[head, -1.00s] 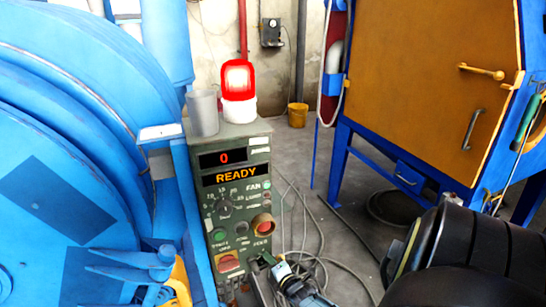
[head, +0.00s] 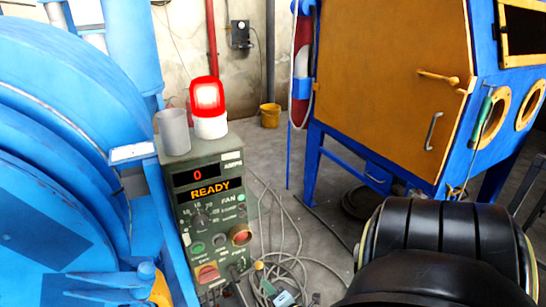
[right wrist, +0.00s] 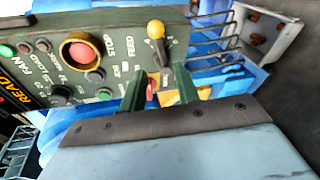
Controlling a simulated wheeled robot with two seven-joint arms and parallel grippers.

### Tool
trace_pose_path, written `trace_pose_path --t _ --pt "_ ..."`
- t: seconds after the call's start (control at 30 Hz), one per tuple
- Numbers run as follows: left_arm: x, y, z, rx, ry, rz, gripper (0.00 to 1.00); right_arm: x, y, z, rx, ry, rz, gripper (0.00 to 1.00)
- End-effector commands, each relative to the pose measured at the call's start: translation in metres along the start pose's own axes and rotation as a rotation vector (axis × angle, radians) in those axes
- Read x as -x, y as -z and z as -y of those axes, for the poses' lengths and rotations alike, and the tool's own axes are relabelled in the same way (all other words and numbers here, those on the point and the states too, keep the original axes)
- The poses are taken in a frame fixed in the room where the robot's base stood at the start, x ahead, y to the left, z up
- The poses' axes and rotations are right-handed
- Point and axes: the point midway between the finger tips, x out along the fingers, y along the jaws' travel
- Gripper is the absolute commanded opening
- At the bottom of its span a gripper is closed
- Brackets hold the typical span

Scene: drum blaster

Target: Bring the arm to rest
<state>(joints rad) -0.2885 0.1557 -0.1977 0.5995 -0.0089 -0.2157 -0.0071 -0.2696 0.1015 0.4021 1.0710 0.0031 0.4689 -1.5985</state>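My right arm (head: 440,245) shows as a black link at the lower right of the head view. My right gripper (right wrist: 158,76) shows in the right wrist view as two dark green fingers standing apart, with nothing clearly gripped between them. Beyond the fingertips is the lower face of the green control console (right wrist: 110,55), with a yellow-knobbed feed lever (right wrist: 155,30) and a red tip. I cannot tell whether a finger touches the lever. The console also stands in the head view (head: 185,225), its display reading READY and 0. My left gripper is not in view.
A large blue drum machine (head: 60,130) fills the left. A lit red lamp (head: 208,98) and a grey cup (head: 173,132) sit on the console. A blue and orange cabinet (head: 385,80) stands at the right. Cables (head: 290,240) lie on the floor between.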

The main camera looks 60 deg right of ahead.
Motion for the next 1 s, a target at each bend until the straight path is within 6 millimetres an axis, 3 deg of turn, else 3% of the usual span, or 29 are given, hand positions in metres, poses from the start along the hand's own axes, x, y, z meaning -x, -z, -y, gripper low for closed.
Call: trace_pose_path --t 0.2,0.8,0.9,1.0 --pt "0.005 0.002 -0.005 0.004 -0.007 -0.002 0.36 0.015 0.000 0.000 0.000 -0.001 0.000 0.31" --pt "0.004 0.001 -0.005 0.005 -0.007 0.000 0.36 0.016 0.000 0.001 -0.001 0.001 -0.001 0.31" --pt "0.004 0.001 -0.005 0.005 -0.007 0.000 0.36 0.018 0.008 0.010 -0.040 0.033 -0.018 0.31" --pt "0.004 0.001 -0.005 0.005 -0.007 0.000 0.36 0.026 0.029 0.036 -0.156 0.131 -0.061 0.31"
